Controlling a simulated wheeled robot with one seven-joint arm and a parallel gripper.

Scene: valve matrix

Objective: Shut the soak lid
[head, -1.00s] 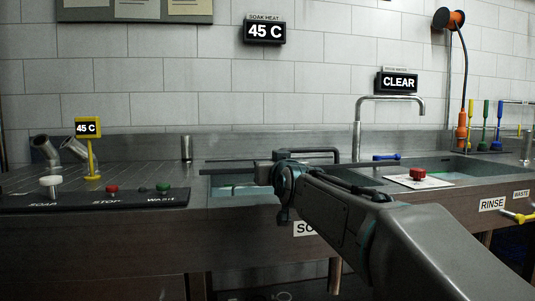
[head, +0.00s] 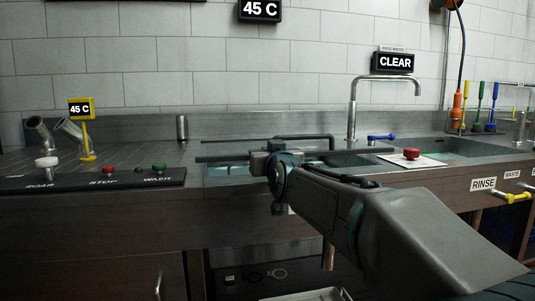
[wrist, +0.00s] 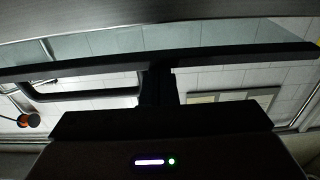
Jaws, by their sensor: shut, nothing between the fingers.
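The soak basin (head: 228,171) shows as a pale opening in the steel bench, left of my arm. A long dark bar (head: 222,158), seemingly the soak lid's edge, lies flat across it. A dark looped rail (head: 318,137) rises behind. My gripper (head: 258,162) is shut and empty at the bar, partly hidden by my own wrist. In the wrist view, which is upside down, my gripper (wrist: 157,85) points at the long dark bar (wrist: 70,70). I cannot tell whether they touch.
A red button (head: 411,154) on a white plate and a tall tap (head: 352,110) stand right of the basin. The control strip (head: 125,180) and yellow 45 C sign (head: 80,108) are at left. The rinse basin (head: 455,150) is farther right.

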